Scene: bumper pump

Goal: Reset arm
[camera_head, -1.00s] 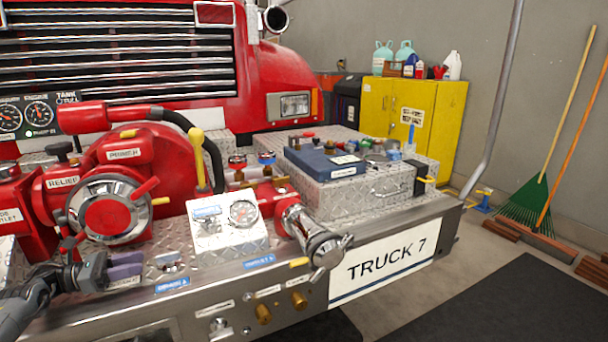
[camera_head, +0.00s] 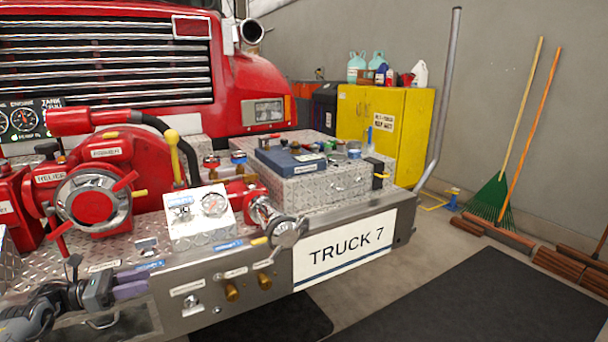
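My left gripper (camera_head: 131,284) shows in the head view at the lower left, in front of the truck's bumper edge. Its purple-grey fingers point right, close together, and no object is seen in them. Whether there is a gap between them is too small to tell. The red pump (camera_head: 105,185) with its round metal cap stands on the diamond-plate bumper deck (camera_head: 112,250) behind and above the gripper. My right gripper is not in view.
A gauge panel (camera_head: 197,219) and a chrome outlet valve (camera_head: 275,222) stand right of the pump. A blue case (camera_head: 290,160) lies on a metal box. A yellow cabinet (camera_head: 383,130) and brooms (camera_head: 515,140) are further back.

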